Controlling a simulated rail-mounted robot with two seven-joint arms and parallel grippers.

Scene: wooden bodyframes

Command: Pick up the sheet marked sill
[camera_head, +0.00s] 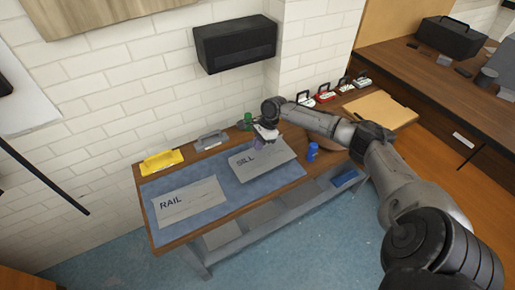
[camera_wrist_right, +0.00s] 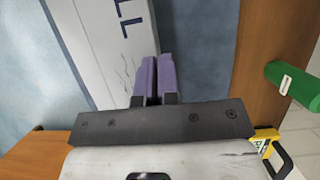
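The sheet marked SILL (camera_head: 268,166) is a pale grey panel lying on the blue mat (camera_head: 215,205) at the right half of the table. It also shows in the right wrist view (camera_wrist_right: 95,35), its lower part hidden behind my gripper. My right gripper (camera_head: 257,144) is over the sheet's far edge. In the right wrist view its two purple fingers (camera_wrist_right: 154,78) are close together at the sheet's edge, with only a thin gap. I cannot see any of the sheet between them. My left gripper is out of view.
A RAIL sheet (camera_head: 192,205) lies to the left. A blue cylinder (camera_head: 312,152) is at the right edge. A black box (camera_head: 235,44) hangs above.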

